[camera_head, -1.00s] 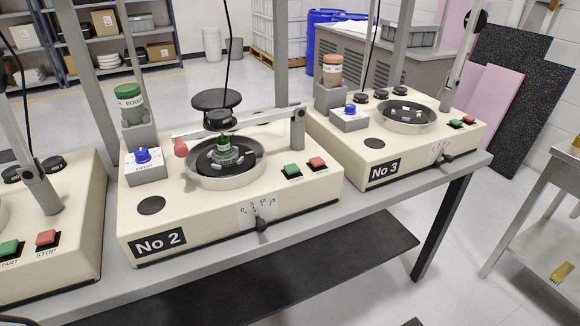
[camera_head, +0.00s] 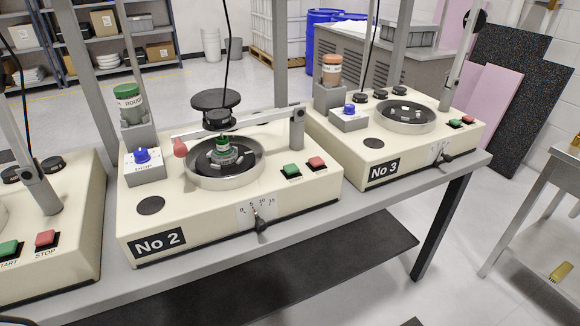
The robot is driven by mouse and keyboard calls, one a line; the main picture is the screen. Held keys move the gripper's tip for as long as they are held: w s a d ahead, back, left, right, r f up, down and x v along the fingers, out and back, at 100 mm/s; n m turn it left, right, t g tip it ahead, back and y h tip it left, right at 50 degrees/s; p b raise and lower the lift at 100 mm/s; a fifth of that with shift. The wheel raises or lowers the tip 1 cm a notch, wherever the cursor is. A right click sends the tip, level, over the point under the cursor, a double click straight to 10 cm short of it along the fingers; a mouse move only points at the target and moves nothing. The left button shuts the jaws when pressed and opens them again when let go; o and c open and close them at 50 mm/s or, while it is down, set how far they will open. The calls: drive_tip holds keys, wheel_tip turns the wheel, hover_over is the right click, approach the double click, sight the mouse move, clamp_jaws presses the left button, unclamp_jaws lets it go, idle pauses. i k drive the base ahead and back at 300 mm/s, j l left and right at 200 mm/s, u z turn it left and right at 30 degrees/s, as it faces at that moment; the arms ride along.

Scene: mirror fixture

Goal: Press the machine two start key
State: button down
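Machine two, a cream box labelled No 2 (camera_head: 160,243), stands on the grey bench in the middle of the view. Its green start key (camera_head: 291,171) is on the front right of the top, in a black surround. The red stop key (camera_head: 317,163) sits just to the right of it. Both keys are uncovered and nothing touches them. A round steel bowl (camera_head: 190,181) on the machine holds a green-capped piece (camera_head: 222,147) and small parts. A black disc (camera_head: 215,99) hangs above the bowl. My gripper is not in view.
Machine No 3 (camera_head: 384,171) stands to the right, with its own keys. A third machine with a green key (camera_head: 9,248) and red key (camera_head: 46,238) is at the left edge. Uprights and arm bars rise behind machine two. The space before its front is clear.

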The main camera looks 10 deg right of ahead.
sight(291, 169)
drive_tip(key=j, duration=0.5)
drive_tip(key=k+j+z, duration=0.1)
drive_tip(key=j, duration=0.35)
drive_tip(key=k+j, duration=0.15)
drive_tip(key=j, duration=0.35)
drive_tip(key=k+j+z, duration=0.1)
drive_tip(key=j, duration=0.4)
